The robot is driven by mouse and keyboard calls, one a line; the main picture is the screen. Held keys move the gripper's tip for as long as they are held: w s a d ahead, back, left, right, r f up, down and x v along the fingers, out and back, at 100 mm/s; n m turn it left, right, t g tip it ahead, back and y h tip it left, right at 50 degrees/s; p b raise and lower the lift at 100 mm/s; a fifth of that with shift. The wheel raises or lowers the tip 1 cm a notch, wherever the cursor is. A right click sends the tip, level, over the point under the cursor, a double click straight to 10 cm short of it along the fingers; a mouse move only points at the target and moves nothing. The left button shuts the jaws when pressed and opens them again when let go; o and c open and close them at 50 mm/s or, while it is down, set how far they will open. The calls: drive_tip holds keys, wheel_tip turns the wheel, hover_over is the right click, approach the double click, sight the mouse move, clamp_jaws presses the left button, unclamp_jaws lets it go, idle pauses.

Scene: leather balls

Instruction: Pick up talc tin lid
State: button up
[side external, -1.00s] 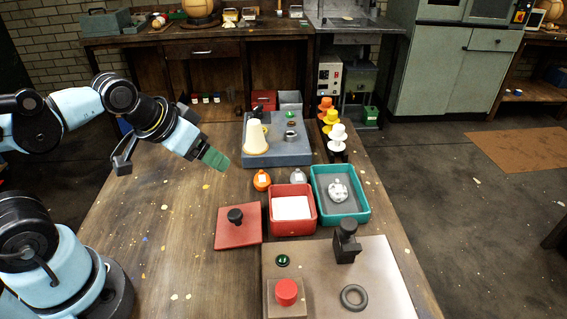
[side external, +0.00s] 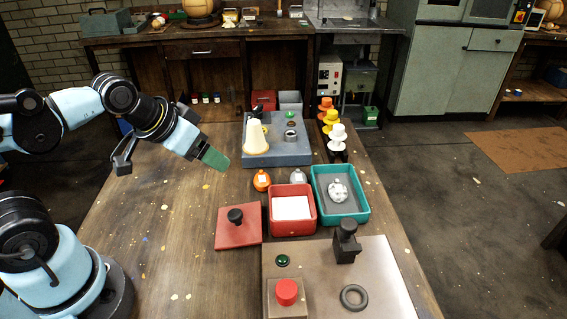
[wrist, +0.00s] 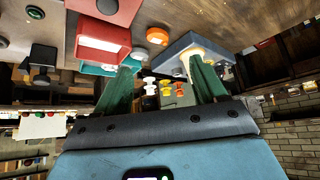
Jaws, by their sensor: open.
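The talc tin lid appears to be the flat red square plate (side external: 228,240) with a black knob, lying on the wooden table left of the red tin (side external: 292,231) of white contents. In the wrist view, the lid (wrist: 124,13) shows partly at the top edge beside the red tin (wrist: 88,33). My gripper (side external: 215,159) is above the table, up and left of the lid and apart from it. In the wrist view, my gripper's two green fingers (wrist: 162,62) are spread with nothing held between them.
A blue-grey block (side external: 262,160) with a cream cone (side external: 256,137) is farther back. A pale board (side external: 325,290) lies in front. The table left of the lid is clear.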

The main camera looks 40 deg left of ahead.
drive_tip(key=shift+c, duration=1.1)
drive_tip(key=m+g+h, duration=0.3)
drive_tip(key=m+g, duration=0.1)
drive_tip(key=m, duration=0.5)
hover_over(235, 213)
drive_tip(key=s+a, duration=0.1)
drive_tip(key=a, duration=0.1)
drive_tip(key=shift+f, duration=2.75)
drive_tip(key=shift+s+x, duration=0.2)
drive_tip(key=shift+x, duration=0.7)
drive_tip(key=shift+s+x, duration=0.2)
drive_tip(key=shift+x, duration=1.8)
